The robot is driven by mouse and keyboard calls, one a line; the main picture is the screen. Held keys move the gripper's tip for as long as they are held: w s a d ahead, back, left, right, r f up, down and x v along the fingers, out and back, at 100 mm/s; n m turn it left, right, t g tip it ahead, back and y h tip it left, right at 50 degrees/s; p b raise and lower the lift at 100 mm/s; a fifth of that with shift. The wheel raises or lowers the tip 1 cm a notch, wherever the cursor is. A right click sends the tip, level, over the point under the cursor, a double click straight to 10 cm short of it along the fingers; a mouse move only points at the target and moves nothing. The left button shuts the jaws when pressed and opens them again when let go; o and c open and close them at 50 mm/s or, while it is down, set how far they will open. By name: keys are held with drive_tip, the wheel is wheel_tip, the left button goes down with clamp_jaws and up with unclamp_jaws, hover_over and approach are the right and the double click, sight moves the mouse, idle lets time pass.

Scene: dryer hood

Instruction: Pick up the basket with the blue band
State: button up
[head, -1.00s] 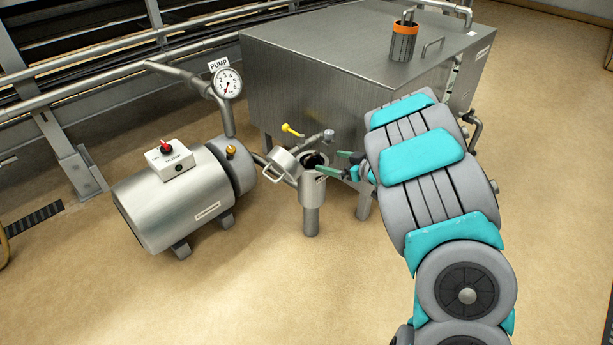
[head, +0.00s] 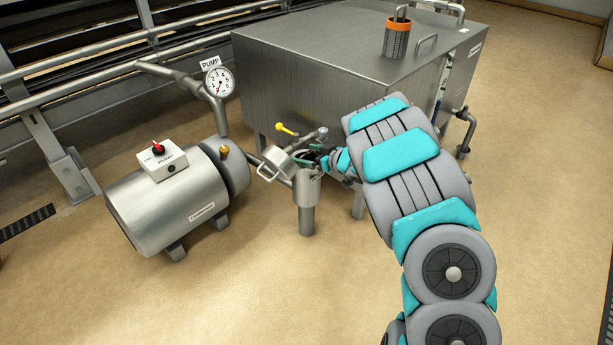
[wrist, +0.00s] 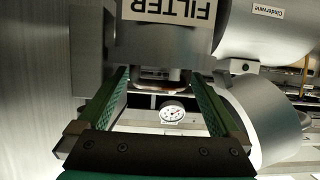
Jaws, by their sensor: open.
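No basket with a blue band shows clearly in either view. The filter housing (head: 306,200) is a small steel pot on a post, with its lid (head: 277,164) swung open to the left. My gripper (head: 318,156) is at the housing's mouth in the head view, and my arm partly covers it. In the wrist view my gripper (wrist: 160,75) is open, its two green fingers apart with nothing held between them. The housing's FILTER label (wrist: 170,10) shows upside down at the top there. The inside of the housing is hidden.
A basket with an orange band (head: 398,40) stands on the large steel tank (head: 335,65). The pump (head: 165,205) with its switch box (head: 162,160) is left of the housing, and a gauge (head: 219,82) stands behind. The floor in front is clear.

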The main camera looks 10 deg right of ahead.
clamp_jaws()
idle(0.7)
